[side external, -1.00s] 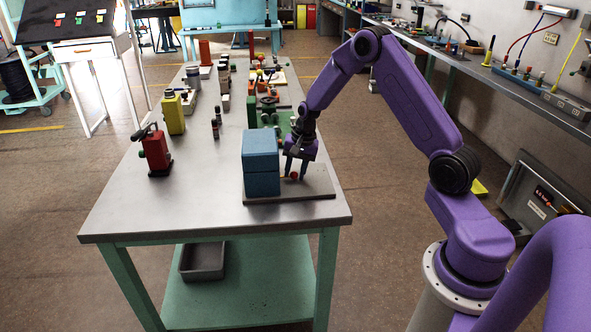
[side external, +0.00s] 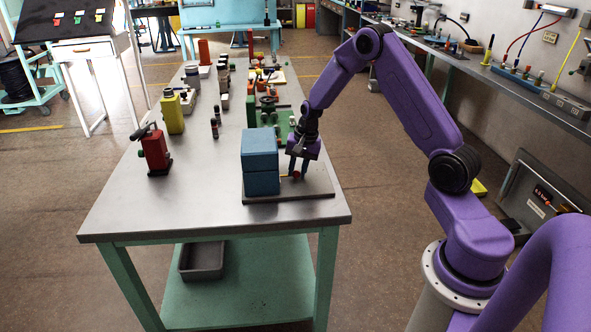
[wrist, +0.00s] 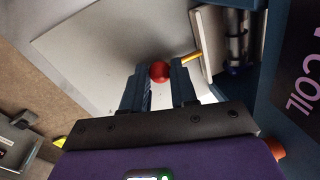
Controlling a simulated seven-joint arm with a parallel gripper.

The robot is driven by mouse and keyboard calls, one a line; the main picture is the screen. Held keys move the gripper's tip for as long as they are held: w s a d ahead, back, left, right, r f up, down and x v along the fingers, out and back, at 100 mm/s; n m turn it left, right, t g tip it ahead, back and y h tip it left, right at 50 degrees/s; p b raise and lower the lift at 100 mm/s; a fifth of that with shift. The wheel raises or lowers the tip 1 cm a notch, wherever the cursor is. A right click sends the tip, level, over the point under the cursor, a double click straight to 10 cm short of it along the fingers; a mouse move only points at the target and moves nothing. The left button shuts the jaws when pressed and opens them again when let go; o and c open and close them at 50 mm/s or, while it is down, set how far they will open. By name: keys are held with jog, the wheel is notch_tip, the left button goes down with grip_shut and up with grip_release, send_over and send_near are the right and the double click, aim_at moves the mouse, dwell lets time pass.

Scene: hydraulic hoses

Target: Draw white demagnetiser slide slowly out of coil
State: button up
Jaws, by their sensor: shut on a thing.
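The coil is a blue box (side external: 261,163) on a flat base plate (side external: 318,184) near the table's front end. In the wrist view its dark side with COIL lettering (wrist: 297,108) is at the right. A pale upright plate (wrist: 204,42), seemingly the white slide's end, shows beside the box. A yellow rod (wrist: 192,57) runs from it to a red ball knob (wrist: 160,72). My gripper (side external: 299,173) is right of the box, pointing down, shut on the red knob between its fingers (wrist: 159,88). How much slide is inside the box is hidden.
A red pump-like bottle (side external: 155,152) and a yellow bottle (side external: 172,113) stand left on the table. Green and other fittings (side external: 272,118) stand behind the box. The table's right edge is close beyond my gripper.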

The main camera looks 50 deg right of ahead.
aim_at(322, 177)
jog(key=shift+s+d, duration=2.95)
jog(key=shift+d, duration=0.1)
jog(key=o, duration=0.5)
jog(key=shift+c, duration=0.2)
jog(key=shift+r, duration=0.1)
notch_tip(322, 177, up, 7)
jog(key=s, duration=0.1)
jog(key=shift+d, duration=0.3)
dwell(0.3)
jog(key=shift+s, duration=0.1)
